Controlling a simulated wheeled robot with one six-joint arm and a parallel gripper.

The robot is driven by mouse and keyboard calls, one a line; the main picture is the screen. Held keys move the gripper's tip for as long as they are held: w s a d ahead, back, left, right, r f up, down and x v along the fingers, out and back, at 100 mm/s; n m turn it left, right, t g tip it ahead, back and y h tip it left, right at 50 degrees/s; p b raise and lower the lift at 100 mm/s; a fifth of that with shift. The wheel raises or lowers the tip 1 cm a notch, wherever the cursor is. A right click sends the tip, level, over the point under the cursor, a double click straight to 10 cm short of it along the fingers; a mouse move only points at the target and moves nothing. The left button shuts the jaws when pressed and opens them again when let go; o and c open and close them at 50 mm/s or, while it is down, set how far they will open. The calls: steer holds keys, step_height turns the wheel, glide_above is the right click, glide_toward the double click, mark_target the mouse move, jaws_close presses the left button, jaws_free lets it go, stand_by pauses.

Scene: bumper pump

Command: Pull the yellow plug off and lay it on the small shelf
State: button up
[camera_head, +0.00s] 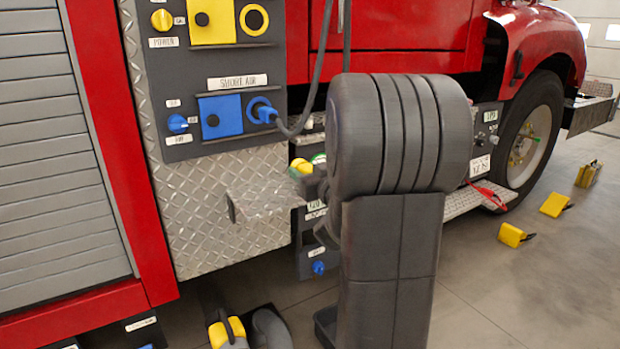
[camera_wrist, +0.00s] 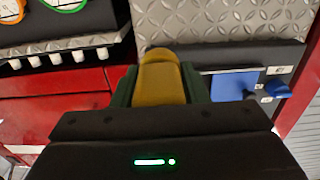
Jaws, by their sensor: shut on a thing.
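The yellow plug (camera_wrist: 160,80) is held between the green-sided fingers of my gripper (camera_wrist: 158,88) in the wrist view. In the head view, the plug (camera_head: 302,166) shows as a small yellow piece beside the fingers, partly hidden by my arm. The yellow socket (camera_head: 254,19) on the upper panel has a dark, empty centre. The small shelf (camera_head: 262,196) is a bare diamond-plate ledge below the panel. My gripper is just right of the shelf in the head view and looks slightly higher. The plug looks apart from the shelf, but the exact gap is unclear.
A blue plug (camera_head: 262,111) with a grey cable (camera_head: 308,95) sits in the blue socket above the shelf. A lower panel (camera_head: 318,250) with a blue knob is right of the shelf. Yellow chocks (camera_head: 512,235) lie on the floor near the wheel (camera_head: 535,130).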

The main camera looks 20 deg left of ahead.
steer(key=b, duration=0.2)
glide_above(289, 189)
step_height(289, 189, down, 3)
steer(key=shift+a+r, duration=0.1)
steer(key=shift+f+b, duration=0.5)
steer(key=shift+f, duration=0.2)
steer(key=shift+f+b, duration=0.8)
steer(key=shift+f, duration=0.25)
steer(key=o, duration=1.4)
steer(key=p+v, duration=0.2)
steer(key=v, duration=1.2)
steer(key=shift+p, duration=0.4)
steer(key=shift+w+a, duration=0.1)
steer(key=shift+a, duration=0.05)
